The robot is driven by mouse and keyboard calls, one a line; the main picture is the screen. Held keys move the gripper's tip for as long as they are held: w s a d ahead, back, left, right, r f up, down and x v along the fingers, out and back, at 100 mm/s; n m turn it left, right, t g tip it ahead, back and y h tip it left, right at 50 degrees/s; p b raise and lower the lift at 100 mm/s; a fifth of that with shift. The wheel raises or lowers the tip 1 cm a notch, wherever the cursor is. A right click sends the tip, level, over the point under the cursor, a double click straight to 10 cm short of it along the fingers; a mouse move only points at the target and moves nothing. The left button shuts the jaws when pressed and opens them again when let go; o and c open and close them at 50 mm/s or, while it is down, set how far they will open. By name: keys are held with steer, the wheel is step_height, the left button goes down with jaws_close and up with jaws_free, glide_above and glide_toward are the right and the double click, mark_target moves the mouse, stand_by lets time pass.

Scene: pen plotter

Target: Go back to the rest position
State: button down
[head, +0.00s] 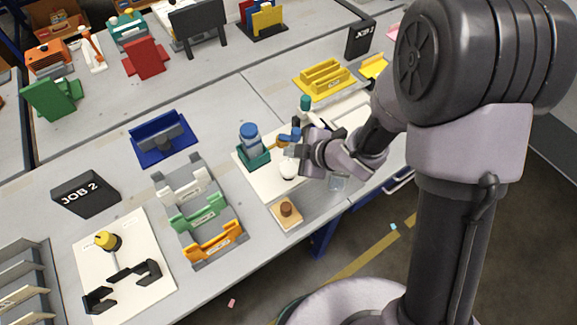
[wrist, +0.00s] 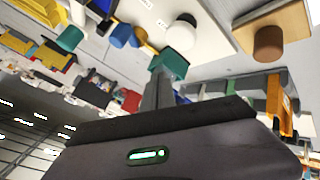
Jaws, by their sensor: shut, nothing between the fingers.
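My gripper (head: 303,157) is over the right part of the white board (head: 262,182) in the head view, close to a white round knob (head: 288,169). In the wrist view my gripper (wrist: 161,75) shows as narrow dark fingers together with no gap, and nothing is held. The knob also shows in the wrist view (wrist: 182,33), apart from the fingers in the picture. My arm hides part of the bench on the right. The exact height of the fingertips is hard to tell.
A teal holder with a blue-capped bottle (head: 249,140) stands left of my gripper. A blue piece (head: 285,138) lies behind it. A wooden block with a brown peg (head: 286,211) is in front. Yellow trays (head: 324,78) stand behind, coloured racks (head: 197,212) to the left.

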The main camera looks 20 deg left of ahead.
stand_by(0.5)
steer(key=w+d+r+m+t+h, duration=0.3)
steer(key=w+d+r+m, duration=0.2)
steer(key=d+r, duration=0.25)
steer(key=s+d+r+m+h, duration=0.4)
steer(key=d+r+m, duration=0.5)
steer(key=d, duration=0.4)
steer(key=s+r+m, duration=0.2)
steer(key=s+m, duration=0.3)
steer(key=s, duration=0.4)
steer(key=s+d+r+m+g+y+b, duration=0.1)
steer(key=s+r+m, duration=0.2)
steer(key=s+m, duration=0.3)
steer(key=s, duration=0.3)
steer(key=shift+r+m+g, duration=0.3)
steer(key=shift+s+d, duration=0.1)
